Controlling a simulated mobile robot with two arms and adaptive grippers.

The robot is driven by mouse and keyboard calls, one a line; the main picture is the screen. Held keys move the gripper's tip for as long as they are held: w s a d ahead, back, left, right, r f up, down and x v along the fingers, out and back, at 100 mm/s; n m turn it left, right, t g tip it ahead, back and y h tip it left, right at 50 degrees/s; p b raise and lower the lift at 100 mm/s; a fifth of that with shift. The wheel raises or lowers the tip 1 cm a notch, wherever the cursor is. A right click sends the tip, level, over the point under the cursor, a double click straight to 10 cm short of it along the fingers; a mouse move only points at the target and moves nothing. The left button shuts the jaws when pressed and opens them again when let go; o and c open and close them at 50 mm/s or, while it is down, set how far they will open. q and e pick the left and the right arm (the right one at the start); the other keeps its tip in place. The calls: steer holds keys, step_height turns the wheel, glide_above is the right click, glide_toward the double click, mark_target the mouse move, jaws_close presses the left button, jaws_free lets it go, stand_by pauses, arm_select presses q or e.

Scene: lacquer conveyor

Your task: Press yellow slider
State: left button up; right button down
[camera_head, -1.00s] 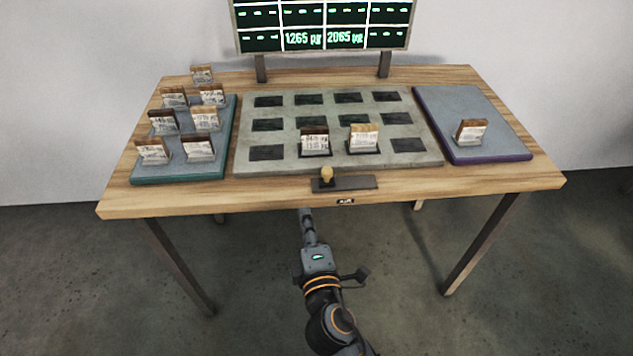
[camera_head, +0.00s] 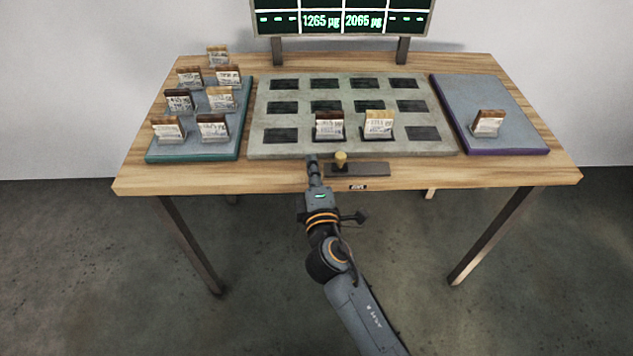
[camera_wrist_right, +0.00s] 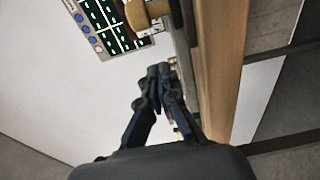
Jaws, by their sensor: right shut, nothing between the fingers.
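The yellow slider (camera_head: 341,160) is a small yellow knob on a dark track (camera_head: 362,170) at the table's front edge. It sits near the left end of the track. My right gripper (camera_head: 312,160) is shut and empty, just left of the knob at the front edge; a small gap seems to lie between them. In the right wrist view the shut fingertips (camera_wrist_right: 160,72) show below the yellow knob (camera_wrist_right: 146,12), which is cut by the top of the picture. My left gripper is in neither view.
A grey board (camera_head: 350,149) with dark slots holds two sample blocks behind the slider. A teal-edged tray (camera_head: 194,151) at left holds several blocks; a purple-edged tray (camera_head: 490,95) at right holds one. A screen (camera_head: 340,18) stands at the back, reading 1265 µg and 2065 µg.

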mark_target(329, 175)
steer(key=shift+w, duration=0.85)
steer(key=d, duration=0.1)
steer(key=d+p, duration=0.1)
steer(key=shift+s+d, duration=0.3)
steer(key=shift+s, duration=0.1)
steer(key=shift+s+d+p, duration=0.2)
steer(key=shift+d+p, duration=0.1)
steer(key=shift+d, duration=0.2)
